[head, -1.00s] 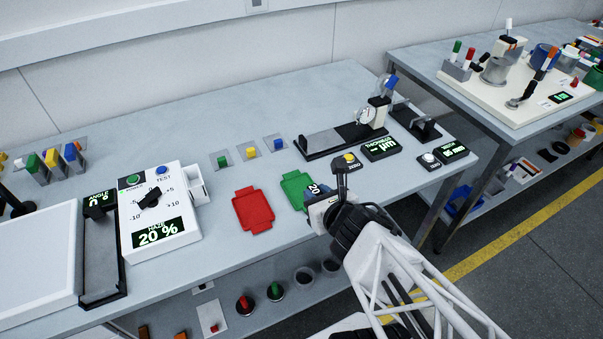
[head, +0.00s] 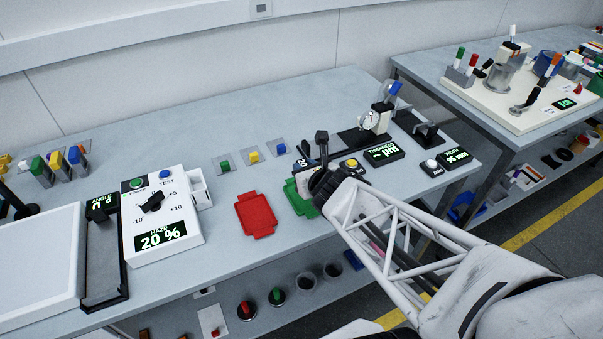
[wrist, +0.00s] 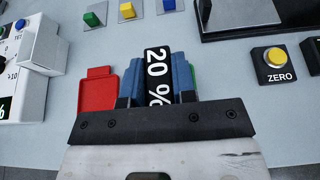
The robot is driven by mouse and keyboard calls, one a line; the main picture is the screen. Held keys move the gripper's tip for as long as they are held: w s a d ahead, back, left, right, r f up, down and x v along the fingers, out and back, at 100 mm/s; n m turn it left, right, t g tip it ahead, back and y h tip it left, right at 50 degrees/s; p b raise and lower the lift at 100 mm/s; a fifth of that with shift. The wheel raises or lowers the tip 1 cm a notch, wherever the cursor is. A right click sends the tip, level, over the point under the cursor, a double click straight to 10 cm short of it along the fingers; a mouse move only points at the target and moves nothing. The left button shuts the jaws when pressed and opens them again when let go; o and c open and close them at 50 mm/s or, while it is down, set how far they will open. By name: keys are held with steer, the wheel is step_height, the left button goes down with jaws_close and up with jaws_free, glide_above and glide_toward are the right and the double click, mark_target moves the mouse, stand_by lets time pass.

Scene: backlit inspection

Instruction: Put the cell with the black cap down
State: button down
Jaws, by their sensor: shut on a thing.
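My gripper (wrist: 158,72) is shut on the cell with the black cap (wrist: 157,62), which carries a white "20 %" label between the blue fingers. In the head view my gripper (head: 312,166) holds the cell (head: 302,163) above the bench, behind the green tray (head: 300,200). My wrist partly hides the green tray. The cell's lower end is hidden, and I cannot tell how high above the bench it is. The red tray (head: 256,214) lies to the left of the green one. Both trays look empty where they show.
Small stands with green (head: 225,166), yellow (head: 253,156) and blue (head: 281,148) caps are at the back. The haze meter (head: 160,215) reads 20 %. A ZERO button (wrist: 275,57) and the thickness gauge (head: 378,120) stand to the right. Bare bench lies behind the red tray.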

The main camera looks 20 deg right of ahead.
steer(key=shift+w+f, duration=0.2)
steer(key=shift+w, duration=0.15)
steer(key=shift+f, duration=1.6)
steer(key=shift+f, duration=0.1)
steer(key=c, duration=0.9)
jaws_free()
steer(key=shift+v, duration=6.1)
